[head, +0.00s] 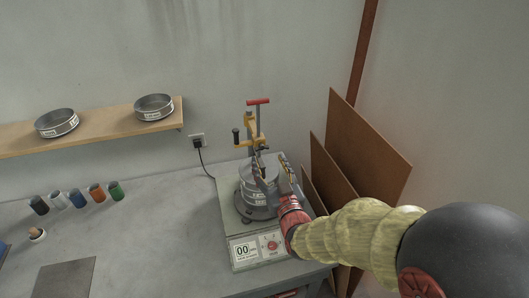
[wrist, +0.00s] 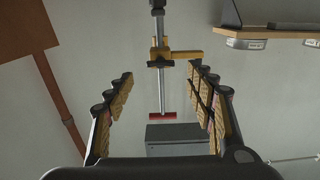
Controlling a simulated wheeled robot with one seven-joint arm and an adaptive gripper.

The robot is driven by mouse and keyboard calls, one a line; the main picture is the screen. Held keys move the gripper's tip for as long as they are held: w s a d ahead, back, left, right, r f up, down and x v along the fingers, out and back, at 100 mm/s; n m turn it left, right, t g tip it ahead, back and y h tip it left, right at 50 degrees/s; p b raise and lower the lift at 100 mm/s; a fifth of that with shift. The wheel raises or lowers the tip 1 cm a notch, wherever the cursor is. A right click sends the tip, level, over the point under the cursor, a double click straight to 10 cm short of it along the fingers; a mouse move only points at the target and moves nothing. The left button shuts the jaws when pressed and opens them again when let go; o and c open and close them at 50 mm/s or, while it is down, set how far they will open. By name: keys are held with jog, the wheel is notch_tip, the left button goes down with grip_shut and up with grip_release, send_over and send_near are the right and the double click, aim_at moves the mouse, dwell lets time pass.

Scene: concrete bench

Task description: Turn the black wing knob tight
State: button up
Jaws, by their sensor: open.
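A yellow clamp (head: 250,120) on a grey rod with a red crossbar handle (head: 258,101) stands above a stack of steel sieves (head: 258,193) on the shaker. A black handle-like part (head: 236,136) shows at the clamp's left. The wrist view shows the clamp upside down, with a black crosspiece (wrist: 160,64) that looks like the wing knob. I cannot tell which black part in the head view matches it. My gripper (head: 271,156) is open and empty in front of the clamp. In the wrist view the clamp shows beyond and between its spread fingers (wrist: 160,75), apart from them.
The shaker (head: 243,252) has a display and a red button. A shelf (head: 100,126) with two sieves is on the wall. Several coloured jars (head: 77,198) stand left; the bench between is mostly clear.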

aim_at(261, 147)
jog(key=x, duration=0.6)
jog(key=shift+w, duration=0.2)
jog(key=shift+a+f, duration=0.1)
jog(key=shift+c, duration=1)
jog(key=c, duration=1)
